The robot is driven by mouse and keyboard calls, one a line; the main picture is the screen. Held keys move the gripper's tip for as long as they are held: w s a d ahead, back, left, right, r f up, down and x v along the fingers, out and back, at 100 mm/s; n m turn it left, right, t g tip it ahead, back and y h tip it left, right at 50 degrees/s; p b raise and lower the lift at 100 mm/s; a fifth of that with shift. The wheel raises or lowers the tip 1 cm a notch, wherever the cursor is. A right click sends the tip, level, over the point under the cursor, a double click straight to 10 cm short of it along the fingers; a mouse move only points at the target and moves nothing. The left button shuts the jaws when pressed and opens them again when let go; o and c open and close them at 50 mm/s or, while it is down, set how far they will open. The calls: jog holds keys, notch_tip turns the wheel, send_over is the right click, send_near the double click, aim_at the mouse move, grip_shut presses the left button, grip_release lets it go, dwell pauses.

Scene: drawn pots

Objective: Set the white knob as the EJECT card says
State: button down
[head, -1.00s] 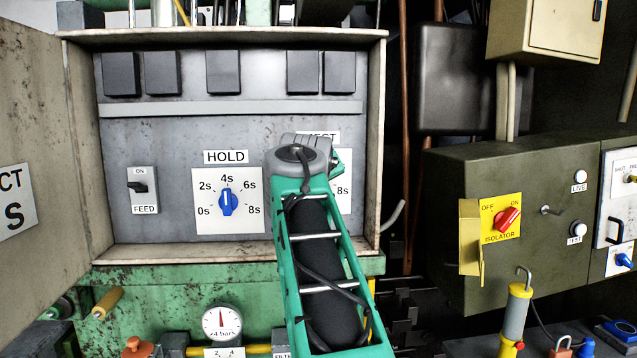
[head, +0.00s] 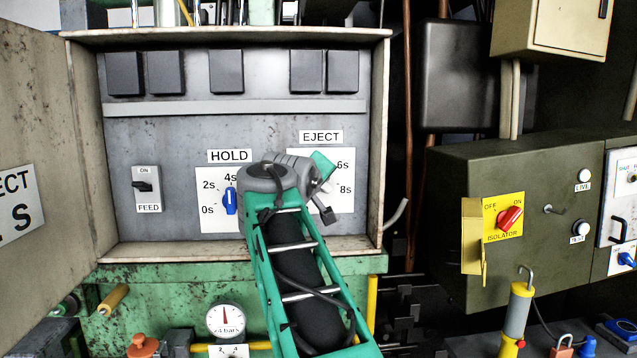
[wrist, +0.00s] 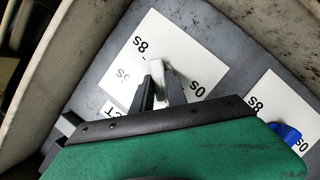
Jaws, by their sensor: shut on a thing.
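The white knob (wrist: 158,70) sits on the white EJECT dial plate (wrist: 185,48). My gripper (wrist: 160,88) is shut on it, one dark finger on each side, in the wrist view. In the head view my arm hides most of the knob and the left of the EJECT dial plate (head: 344,192); its 6s and 8s marks show. The EJECT label (head: 321,136) is above. Which mark the knob points to I cannot tell. The card (head: 16,205) on the open door at the left is cut off by the picture edge; only the end of its text shows.
The HOLD dial with its blue knob (head: 230,201) is close to the left of my wrist. A FEED switch (head: 147,188) is farther left. The cabinet side wall (head: 377,140) stands close to the right, and a red ISOLATOR switch (head: 509,217) is beyond it.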

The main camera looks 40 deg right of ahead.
jog(key=shift+r, duration=0.2)
jog(key=c, duration=1.3)
grip_release()
jog(key=shift+f, duration=0.15)
jog(key=shift+a, duration=0.1)
jog(key=v, duration=0.7)
jog(key=shift+s+a+b, duration=0.15)
jog(key=shift+a+b, duration=0.1)
jog(key=shift+b, duration=0.1)
